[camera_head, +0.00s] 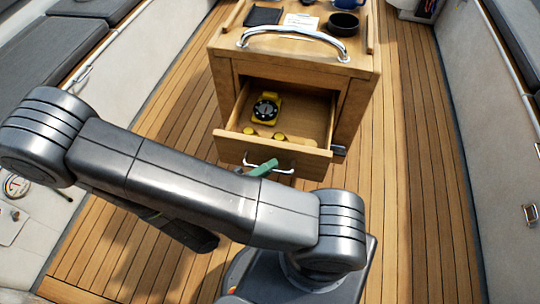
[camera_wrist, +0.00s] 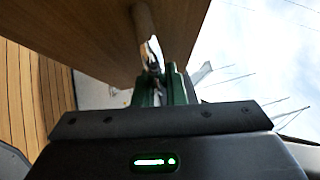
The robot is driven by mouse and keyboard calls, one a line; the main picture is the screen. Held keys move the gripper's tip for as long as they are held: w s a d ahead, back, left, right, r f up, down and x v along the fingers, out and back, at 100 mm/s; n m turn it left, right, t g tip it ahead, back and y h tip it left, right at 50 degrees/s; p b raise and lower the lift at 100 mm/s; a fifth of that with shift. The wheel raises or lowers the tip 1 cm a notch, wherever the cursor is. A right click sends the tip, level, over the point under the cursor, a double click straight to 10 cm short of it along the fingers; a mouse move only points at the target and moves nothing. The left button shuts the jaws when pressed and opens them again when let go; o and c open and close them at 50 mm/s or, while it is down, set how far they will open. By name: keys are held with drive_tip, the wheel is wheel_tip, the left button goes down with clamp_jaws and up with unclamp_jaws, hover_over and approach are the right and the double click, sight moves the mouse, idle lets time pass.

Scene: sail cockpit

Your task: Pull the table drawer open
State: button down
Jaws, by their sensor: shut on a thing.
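The table drawer (camera_head: 262,151) stands partly out of the wooden table (camera_head: 352,98) in the head view, its inside showing. Inside lie a yellow and black round instrument (camera_head: 266,107) and small yellow-ended items (camera_head: 279,137). The drawer's metal handle (camera_head: 283,171) is on its front. My gripper (camera_head: 262,168) has green fingers at the handle and is shut on it. In the wrist view the green fingers (camera_wrist: 160,88) close around the metal handle (camera_wrist: 152,55), close to the wooden drawer front (camera_wrist: 90,30). My arm hides the floor below the drawer.
A chrome rail (camera_head: 293,34) runs across the tabletop's near edge. A black bowl (camera_head: 343,23), a dark flat item (camera_head: 263,16) and a paper sit on top. Plank floor (camera_head: 410,150) is clear on the right; cushioned benches flank both sides.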

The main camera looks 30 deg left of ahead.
drive_tip(key=shift+s+d, duration=0.15)
drive_tip(key=shift+s, duration=0.55)
drive_tip(key=c, duration=1.5)
unclamp_jaws()
drive_tip(key=b+v, duration=0.1)
drive_tip(key=v, duration=1.2)
drive_tip(key=shift+s+a+f, duration=0.15)
drive_tip(key=shift+s+a, duration=0.1)
drive_tip(key=shift+s, duration=0.05)
drive_tip(key=shift+w+d, duration=0.1)
drive_tip(key=p+x, duration=0.1)
drive_tip(key=x, duration=1.3)
